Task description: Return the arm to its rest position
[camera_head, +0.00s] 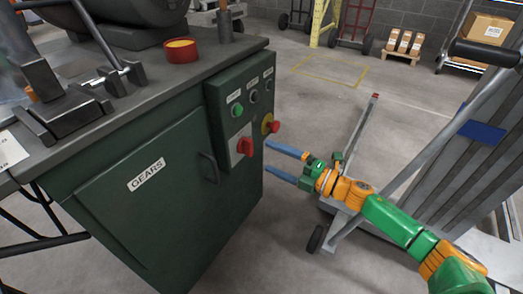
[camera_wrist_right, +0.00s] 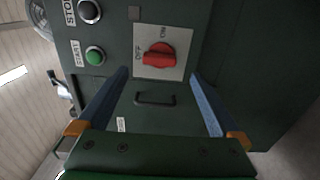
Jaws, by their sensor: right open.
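My right arm (camera_head: 400,226), green and orange, reaches in from the lower right of the head view. My right gripper (camera_head: 283,165) has two blue fingers, spread apart and empty, beside the right side of the green machine cabinet (camera_head: 140,190). In the right wrist view the open fingers (camera_wrist_right: 160,80) point at the control panel, with the red rotary switch (camera_wrist_right: 160,55) between and beyond them. The switch's plate reads OFF and ON. The red switch (camera_head: 245,147) also shows in the head view, apart from the fingers as far as I can tell. My left gripper is not in view.
The panel has a green START button (camera_head: 238,111) and a red emergency knob (camera_head: 274,127) close to my fingers. A wheeled cart (camera_head: 430,150) stands right, near my arm. A red tin (camera_head: 181,50) sits on the machine top. Open floor (camera_head: 320,110) lies behind.

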